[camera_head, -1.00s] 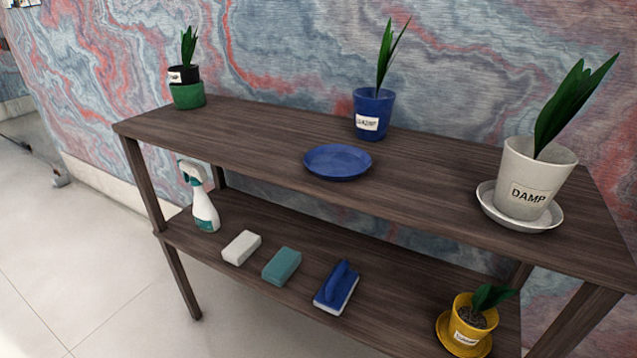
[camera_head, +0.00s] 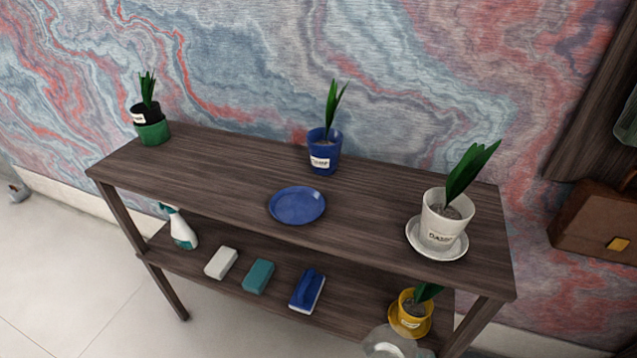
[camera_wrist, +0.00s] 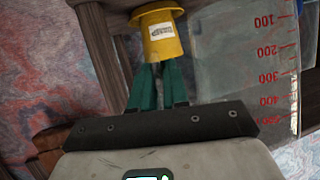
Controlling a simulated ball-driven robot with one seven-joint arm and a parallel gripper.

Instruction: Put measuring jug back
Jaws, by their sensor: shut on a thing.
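The measuring jug (camera_wrist: 235,65) is clear with red graduation marks and fills the right of the wrist view, its numbers running from 100 at the top downward. My gripper (camera_wrist: 157,80), with green-teal fingers, is shut on the jug; the exact contact, probably at its handle, is hard to make out. In the head view a pale translucent shape, the jug (camera_head: 392,343), shows at the bottom edge, partly cut off, in front of the shelf's right end. My gripper is not visible there.
The wooden shelf's top (camera_head: 210,165) holds a blue plate (camera_head: 297,205) and potted plants. A brown bag (camera_head: 597,225) is at right.

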